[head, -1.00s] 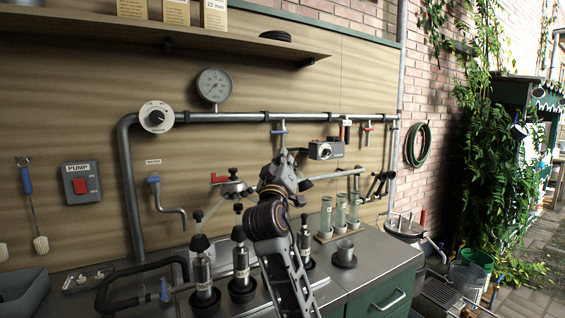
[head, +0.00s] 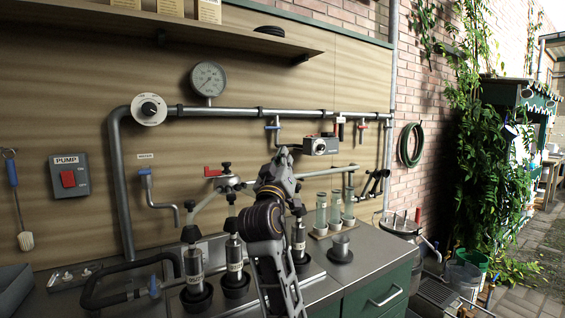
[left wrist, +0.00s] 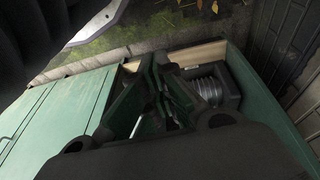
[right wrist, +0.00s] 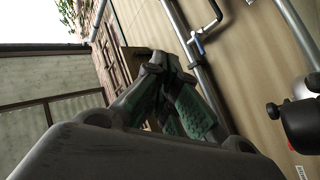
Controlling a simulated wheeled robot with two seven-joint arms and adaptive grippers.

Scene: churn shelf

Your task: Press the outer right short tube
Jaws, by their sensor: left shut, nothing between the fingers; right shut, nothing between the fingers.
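Three short metal tubes with black knobs stand in black cups on the metal counter: a left one (head: 194,268), a middle one (head: 234,258) and a right one (head: 299,238). The right one stands just right of my right forearm, which covers part of it. My right gripper (head: 283,157) is shut and empty, raised above the counter and pointing toward the wall pipe. Its shut fingers also show in the right wrist view (right wrist: 162,68). My left gripper (left wrist: 158,68) is shut and empty, seen only in the left wrist view, above green cabinet surfaces.
Several glass tubes (head: 335,209) stand in a rack behind a metal cup (head: 341,249). A red lever valve (head: 222,173) sits left of my gripper. A shelf (head: 225,32) hangs above.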

